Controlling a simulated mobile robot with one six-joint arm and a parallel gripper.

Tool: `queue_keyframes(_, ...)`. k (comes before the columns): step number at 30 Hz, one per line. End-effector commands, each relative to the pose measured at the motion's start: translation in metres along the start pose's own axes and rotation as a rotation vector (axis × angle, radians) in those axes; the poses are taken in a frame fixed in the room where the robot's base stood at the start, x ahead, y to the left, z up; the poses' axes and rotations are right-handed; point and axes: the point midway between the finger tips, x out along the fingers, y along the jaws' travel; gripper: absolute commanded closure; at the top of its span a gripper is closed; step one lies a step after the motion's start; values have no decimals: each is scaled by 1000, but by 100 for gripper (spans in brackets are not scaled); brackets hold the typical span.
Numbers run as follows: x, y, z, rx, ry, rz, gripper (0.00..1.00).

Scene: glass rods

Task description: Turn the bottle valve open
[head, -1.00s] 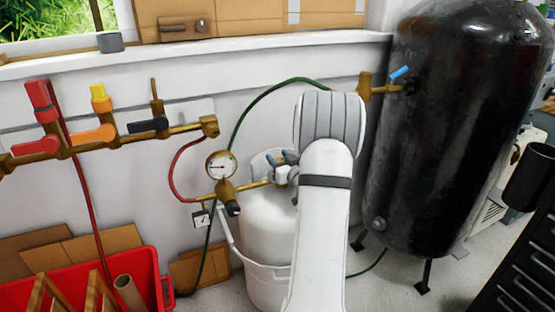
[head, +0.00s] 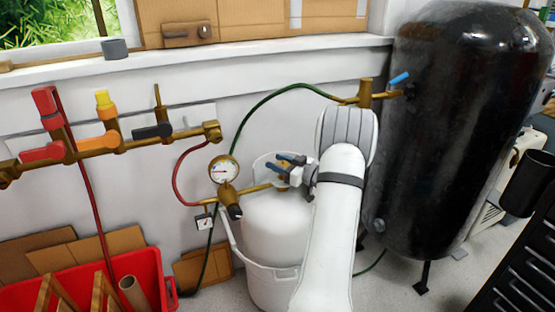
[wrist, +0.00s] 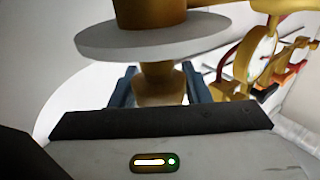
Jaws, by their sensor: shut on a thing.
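The white gas bottle (head: 275,228) stands upright in a white tub below the wall. Its brass valve (head: 282,185) is at the top, partly hidden by my gripper. In the wrist view the brass valve part (wrist: 158,82) sits between my two blue fingers, just beside a pale round disc (wrist: 150,40). My gripper (head: 287,160) reaches in from the right and is shut on this brass part; it also shows in the wrist view (wrist: 160,88). I cannot tell how far the valve is turned.
A pressure gauge (head: 223,169) and brass pipe are just left of the valve. A manifold with coloured handles (head: 98,142) is further left. A black tank (head: 450,130) stands close on the right. A red bin (head: 145,270) is at lower left.

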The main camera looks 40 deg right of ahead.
Motion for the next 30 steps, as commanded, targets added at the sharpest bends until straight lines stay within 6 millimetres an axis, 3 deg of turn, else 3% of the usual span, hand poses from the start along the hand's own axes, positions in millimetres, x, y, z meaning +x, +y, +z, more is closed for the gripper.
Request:
queue_keyframes(15,0,-3,-3,-4,3,-352,80)
queue_keyframes(30,0,-4,-3,-5,5,-424,80)
